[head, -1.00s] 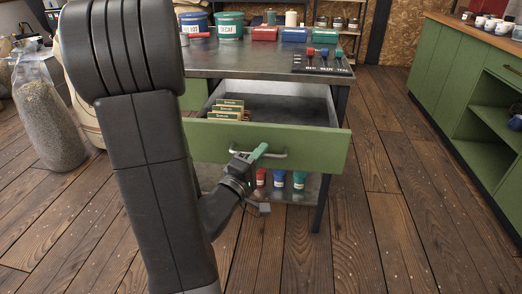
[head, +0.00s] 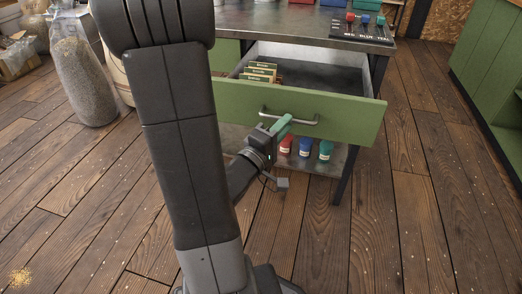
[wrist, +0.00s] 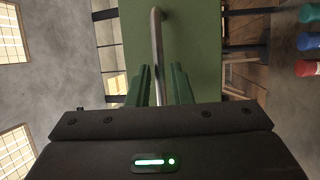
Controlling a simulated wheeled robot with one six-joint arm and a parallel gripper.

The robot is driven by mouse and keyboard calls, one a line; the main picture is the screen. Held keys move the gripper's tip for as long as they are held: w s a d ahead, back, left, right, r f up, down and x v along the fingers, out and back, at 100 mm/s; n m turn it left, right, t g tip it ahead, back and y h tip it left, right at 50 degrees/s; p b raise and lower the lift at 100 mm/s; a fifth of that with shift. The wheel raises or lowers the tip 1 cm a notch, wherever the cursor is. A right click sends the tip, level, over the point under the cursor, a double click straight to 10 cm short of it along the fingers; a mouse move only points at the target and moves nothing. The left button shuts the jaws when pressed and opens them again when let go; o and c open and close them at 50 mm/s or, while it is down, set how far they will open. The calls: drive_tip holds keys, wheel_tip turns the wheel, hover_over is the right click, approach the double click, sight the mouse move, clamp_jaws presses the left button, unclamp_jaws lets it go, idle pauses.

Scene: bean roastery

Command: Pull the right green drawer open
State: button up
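The right green drawer (head: 345,116) stands pulled well out of the metal table, its grey inside showing. Its bar handle (head: 304,122) runs across the front and also shows in the wrist view (wrist: 157,30). The gripper looks open, not clamped on the handle. My arm hides part of the drawer front's left side.
Small labelled packets (head: 262,72) stand inside the drawer. Red and blue containers (head: 304,147) sit on the shelf below. A sack of beans (head: 85,80) stands at left, and a green cabinet (head: 490,80) at right. The wooden floor before the drawer is clear.

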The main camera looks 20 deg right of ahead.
drive_tip(key=v, duration=1)
drive_tip(key=shift+s+a+b, duration=0.2)
drive_tip(key=shift+a+b, duration=0.1)
drive_tip(key=shift+b, duration=0.15)
drive_tip(key=shift+w+d, duration=0.1)
drive_tip(key=shift+d, duration=0.05)
drive_tip(key=p+x, duration=0.1)
drive_tip(key=x, duration=1.1)
idle(0.4)
drive_tip(key=shift+f, duration=0.1)
idle(0.4)
